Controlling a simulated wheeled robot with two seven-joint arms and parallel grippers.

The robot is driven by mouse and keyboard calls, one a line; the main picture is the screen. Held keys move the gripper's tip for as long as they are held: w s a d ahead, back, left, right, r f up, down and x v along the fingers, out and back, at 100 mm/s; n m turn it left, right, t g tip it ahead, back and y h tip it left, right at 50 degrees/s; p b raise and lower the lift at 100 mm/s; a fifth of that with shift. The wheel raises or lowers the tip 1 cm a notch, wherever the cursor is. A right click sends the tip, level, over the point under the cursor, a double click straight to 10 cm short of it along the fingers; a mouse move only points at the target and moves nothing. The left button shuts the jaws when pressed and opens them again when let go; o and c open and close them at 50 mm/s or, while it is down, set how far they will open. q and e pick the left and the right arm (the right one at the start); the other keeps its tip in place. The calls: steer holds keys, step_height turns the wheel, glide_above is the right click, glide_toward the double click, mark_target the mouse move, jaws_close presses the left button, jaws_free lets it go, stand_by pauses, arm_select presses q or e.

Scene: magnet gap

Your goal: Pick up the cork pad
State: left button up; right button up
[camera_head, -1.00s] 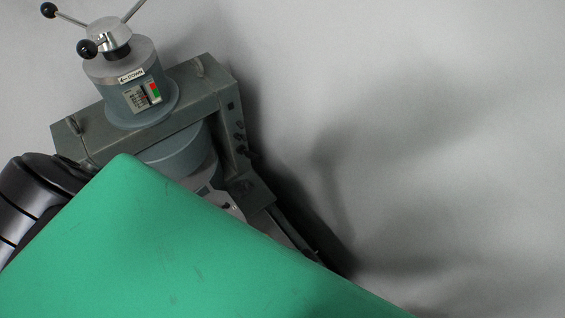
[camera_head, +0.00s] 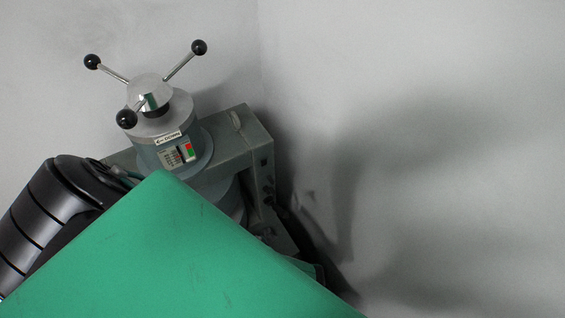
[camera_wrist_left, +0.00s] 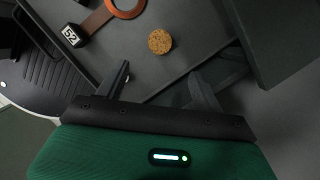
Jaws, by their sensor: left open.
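The cork pad (camera_wrist_left: 160,41), a small round speckled brown disc, lies flat on a dark grey surface (camera_wrist_left: 146,76) in the left wrist view. My left gripper (camera_wrist_left: 160,73) is open, with one finger to each side and the cork pad beyond the gap between the tips. The fingers are apart from the pad and hold nothing. In the head view only part of my left arm shows at the left; its gripper is hidden. The cork pad is not visible there. My right gripper is in neither view.
A dark block (camera_wrist_left: 275,35) stands at the right. In the head view, a grey-blue magnet frame (camera_head: 236,140) with a three-handled top stands behind a large green surface (camera_head: 180,250).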

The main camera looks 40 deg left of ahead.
arm_select(q)
steer(key=b+x, duration=0.3)
steer(key=x, duration=0.2)
steer(key=shift+d+f+b, duration=0.15)
steer(key=shift+f+b, duration=0.05)
steer(key=shift+b, duration=0.1)
steer(key=shift+f+b, duration=0.3)
steer(key=shift+f, duration=0.1)
steer(key=shift+s+a+f, duration=0.15)
steer(key=shift+a+f, duration=0.05)
steer(key=shift+f, duration=0.05)
steer(key=b+x, duration=0.5)
steer(key=shift+a+f, duration=0.1)
steer(key=shift+a, duration=0.05)
steer(key=shift+c, duration=0.2)
steer(key=c, duration=1)
